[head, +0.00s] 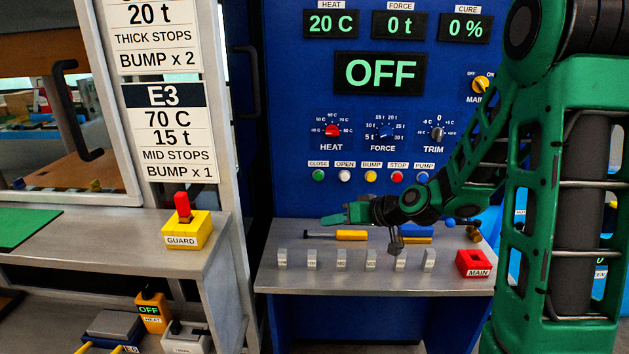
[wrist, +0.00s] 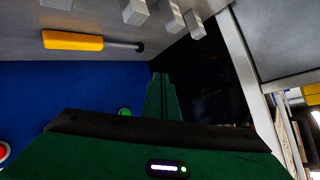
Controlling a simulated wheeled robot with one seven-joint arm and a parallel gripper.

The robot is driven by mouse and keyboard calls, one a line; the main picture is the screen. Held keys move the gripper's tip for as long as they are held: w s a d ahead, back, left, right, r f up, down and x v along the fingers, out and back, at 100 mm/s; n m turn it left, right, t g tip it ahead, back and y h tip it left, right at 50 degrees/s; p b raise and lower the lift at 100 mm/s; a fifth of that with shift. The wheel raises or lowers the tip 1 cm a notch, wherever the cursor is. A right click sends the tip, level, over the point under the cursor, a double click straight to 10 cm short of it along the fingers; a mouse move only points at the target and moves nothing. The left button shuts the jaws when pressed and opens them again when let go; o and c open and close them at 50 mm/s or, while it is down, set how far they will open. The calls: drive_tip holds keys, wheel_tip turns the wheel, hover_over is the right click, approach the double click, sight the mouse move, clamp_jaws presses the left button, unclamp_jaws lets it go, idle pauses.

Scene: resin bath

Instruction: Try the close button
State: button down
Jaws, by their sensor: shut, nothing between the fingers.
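The green close button (head: 318,176) is at the left end of a row of round buttons on the blue panel (head: 290,105), under the label CLOSE. My gripper (head: 324,220) is shut and empty, pointing left, below the green button in the head view and apart from it there. In the wrist view the shut fingers (wrist: 160,78) point up the picture. The close button (wrist: 125,112) shows just left of the fingers, partly hidden by my gripper body. I cannot tell the exact distance between fingers and panel.
A shelf (head: 330,280) below holds a yellow-handled tool (head: 345,235), several grey blocks and a red MAIN box (head: 474,263). The large display (head: 380,72) reads OFF. A GUARD switch (head: 184,228) stands on the left ledge. A red button (wrist: 3,152) shows in the wrist view.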

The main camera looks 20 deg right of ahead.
drive_tip(key=w+r+m+t, duration=0.2)
drive_tip(key=w+m+t, duration=0.1)
drive_tip(key=w+t, duration=0.2)
drive_tip(key=shift+w+a+r+y, duration=0.3)
drive_tip(key=shift+w+a+r, duration=0.05)
drive_tip(key=shift+w, duration=1.05)
drive_tip(key=shift+w, duration=0.1)
approach(318, 176)
drive_tip(key=w+a+f, duration=0.1)
drive_tip(key=w+a, duration=0.3)
drive_tip(key=shift+w+a+f, duration=0.15)
drive_tip(key=shift+a+f, duration=0.1)
drive_tip(key=shift+a, duration=0.1)
idle(0.8)
drive_tip(key=shift+w+d, duration=0.15)
drive_tip(key=shift+w, duration=0.1)
drive_tip(key=shift+w+d, duration=0.15)
drive_tip(key=shift+w, duration=0.3)
idle(0.9)
drive_tip(key=shift+s, duration=0.1)
drive_tip(key=shift+s+a, duration=0.3)
drive_tip(key=shift+s, duration=0.5)
